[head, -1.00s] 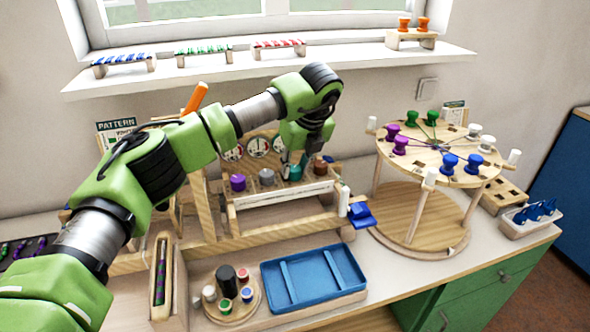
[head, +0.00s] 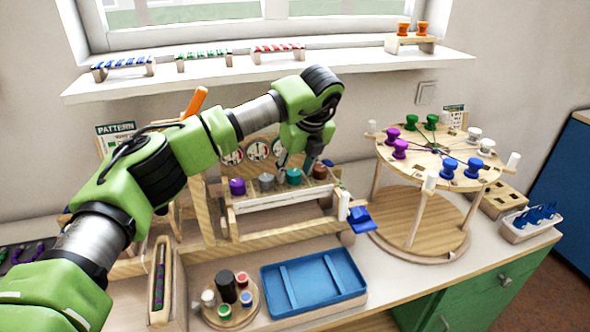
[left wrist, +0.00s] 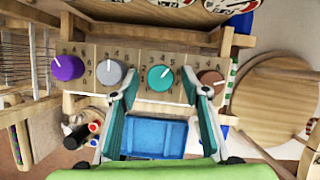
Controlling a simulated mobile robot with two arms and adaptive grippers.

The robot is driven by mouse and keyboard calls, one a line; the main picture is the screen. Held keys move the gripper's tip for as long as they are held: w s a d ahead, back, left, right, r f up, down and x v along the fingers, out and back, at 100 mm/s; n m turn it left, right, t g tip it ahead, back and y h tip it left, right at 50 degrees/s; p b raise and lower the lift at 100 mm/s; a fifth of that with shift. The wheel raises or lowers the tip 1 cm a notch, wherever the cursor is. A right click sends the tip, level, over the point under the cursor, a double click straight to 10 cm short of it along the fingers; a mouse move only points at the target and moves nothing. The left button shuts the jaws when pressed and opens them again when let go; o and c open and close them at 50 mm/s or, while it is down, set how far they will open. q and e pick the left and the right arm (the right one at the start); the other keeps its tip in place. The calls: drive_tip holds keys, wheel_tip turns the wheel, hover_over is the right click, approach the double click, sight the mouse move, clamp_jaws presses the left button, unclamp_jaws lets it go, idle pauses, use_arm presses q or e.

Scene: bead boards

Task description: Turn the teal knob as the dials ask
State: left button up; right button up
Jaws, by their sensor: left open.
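The teal knob (head: 294,177) sits in a row on the wooden panel, between a grey knob (head: 266,182) and a brown knob (head: 320,171). In the left wrist view the teal knob (left wrist: 160,80) has a white mark pointing up and to the right. My left gripper (left wrist: 160,74) is open, with one fingertip on each side of the teal knob and visible gaps to it. In the head view my left gripper (head: 300,157) hangs over the knob row. Round dials (head: 258,149) stand behind the knobs, partly hidden by my arm. My right gripper is not seen.
A purple knob (head: 237,187) ends the row at left. A blue tray (head: 359,288) and a round holder with small pots (head: 232,319) are in front. A round peg table (head: 450,183) stands at right. A wooden post frame (head: 205,215) stands left of the panel.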

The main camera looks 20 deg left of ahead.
use_arm(q)
drive_tip(key=v, duration=1.1)
drive_tip(key=shift+d+r, duration=0.2)
drive_tip(key=shift+r, duration=0.15)
drive_tip(key=shift+s+f, duration=0.1)
drive_tip(key=shift+s, duration=0.05)
